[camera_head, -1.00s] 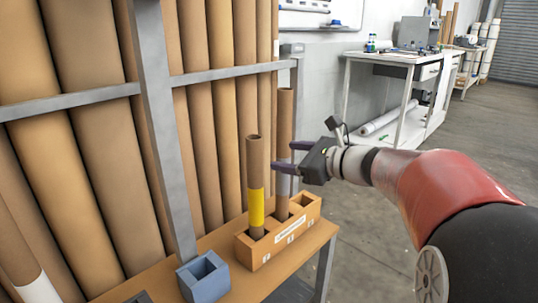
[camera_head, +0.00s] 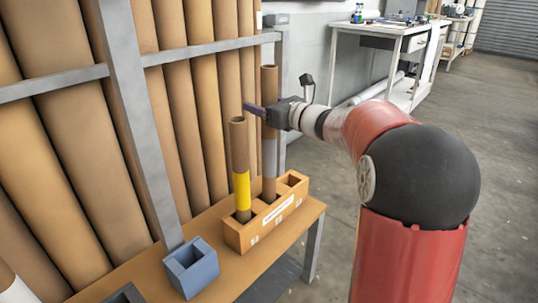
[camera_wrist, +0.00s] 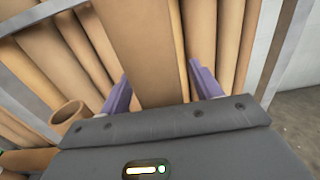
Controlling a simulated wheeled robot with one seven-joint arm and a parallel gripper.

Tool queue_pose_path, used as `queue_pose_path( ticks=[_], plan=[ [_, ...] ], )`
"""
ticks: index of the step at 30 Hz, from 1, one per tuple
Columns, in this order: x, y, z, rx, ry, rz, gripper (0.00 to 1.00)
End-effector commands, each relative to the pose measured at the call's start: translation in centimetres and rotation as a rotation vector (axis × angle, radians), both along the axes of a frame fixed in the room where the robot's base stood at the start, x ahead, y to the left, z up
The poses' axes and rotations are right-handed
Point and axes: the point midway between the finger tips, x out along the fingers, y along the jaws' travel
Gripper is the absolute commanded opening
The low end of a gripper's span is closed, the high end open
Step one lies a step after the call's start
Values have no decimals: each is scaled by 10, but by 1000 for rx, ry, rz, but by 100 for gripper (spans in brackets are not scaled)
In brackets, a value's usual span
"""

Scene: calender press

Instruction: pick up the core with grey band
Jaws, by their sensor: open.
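The core with grey band (camera_head: 269,88) is a tall brown tube standing upright in a slot of the orange holder (camera_head: 262,228). Its grey band (camera_head: 269,158) shows below my gripper (camera_head: 259,109). My gripper is at the upper part of this core, open, with purple fingers. In the wrist view the core (camera_wrist: 145,45) fills the space between the two fingers, with one finger on each side. I cannot tell whether either finger touches it. Part of the core is hidden behind the gripper in the head view.
A core with a yellow band (camera_head: 241,188) stands just left in the same holder; its open top shows in the wrist view (camera_wrist: 68,112). A blue block holder (camera_head: 191,268) sits on the wooden bench (camera_head: 232,272). A grey rack frame (camera_head: 130,110) with large tubes stands behind.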

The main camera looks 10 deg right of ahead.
Motion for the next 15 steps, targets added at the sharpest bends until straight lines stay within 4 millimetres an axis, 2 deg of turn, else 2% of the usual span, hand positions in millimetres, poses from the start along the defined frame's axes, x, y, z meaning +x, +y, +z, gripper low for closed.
queue_pose_path(
  ticks=[4, 15],
  plan=[
    [0, -1, 0, -1, -1, -1, 62],
    [-1, -1, 0, -1, -1, -1, 14]
  ],
)
